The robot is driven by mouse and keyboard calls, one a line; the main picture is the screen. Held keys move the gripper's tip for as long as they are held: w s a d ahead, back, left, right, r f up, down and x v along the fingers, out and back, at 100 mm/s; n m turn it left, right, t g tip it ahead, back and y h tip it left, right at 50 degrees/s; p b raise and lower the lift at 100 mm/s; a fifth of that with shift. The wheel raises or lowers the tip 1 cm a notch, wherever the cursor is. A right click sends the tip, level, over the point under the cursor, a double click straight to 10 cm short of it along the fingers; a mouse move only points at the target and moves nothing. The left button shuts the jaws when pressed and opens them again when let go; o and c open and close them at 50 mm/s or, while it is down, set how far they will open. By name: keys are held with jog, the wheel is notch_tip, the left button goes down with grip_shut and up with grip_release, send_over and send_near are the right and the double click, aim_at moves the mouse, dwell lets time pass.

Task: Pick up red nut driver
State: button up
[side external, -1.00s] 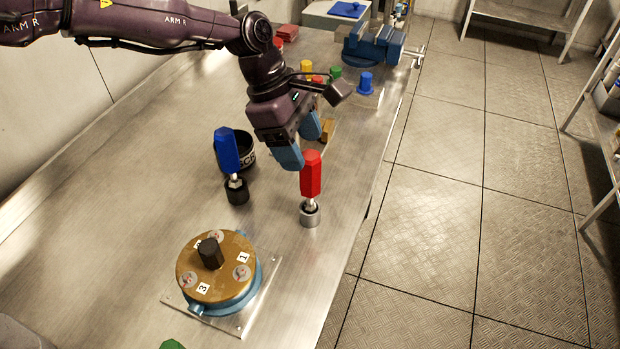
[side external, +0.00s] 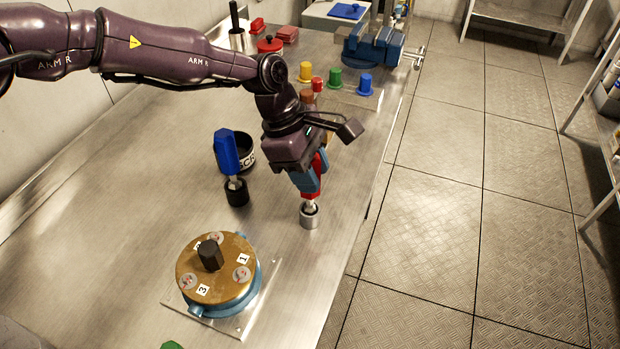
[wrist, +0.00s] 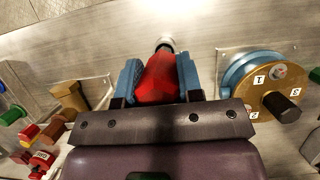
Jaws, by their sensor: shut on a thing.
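The red nut driver (side external: 318,174) stands upright on the metal bench, its silver socket end (side external: 309,216) at the bottom. My gripper (side external: 307,183) is lowered over it from above, with its blue fingers shut on the red handle. In the wrist view the red handle (wrist: 158,80) lies between the two blue fingers, and the silver end shows beyond it. The fingers hide part of the handle in the side view. I cannot tell whether the socket end still touches the bench.
A brass-topped round housing (side external: 216,271) sits on a plate nearer the camera. Several coloured caps and a blue vise (side external: 373,46) are behind. The bench's right edge is close.

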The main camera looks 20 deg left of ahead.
jog(key=shift+r, duration=0.1)
jog(key=shift+r, duration=0.6)
notch_tip(320, 180, up, 2)
jog(key=shift+s+r, duration=0.15)
jog(key=shift+r, duration=0.05)
jog(key=s+a+r, duration=0.7)
jog(key=s+r, duration=0.2)
jog(key=s, duration=0.2)
jog(key=shift+s+a, duration=0.2)
jog(key=shift+a, duration=0.15)
jog(key=shift+r, duration=0.1)
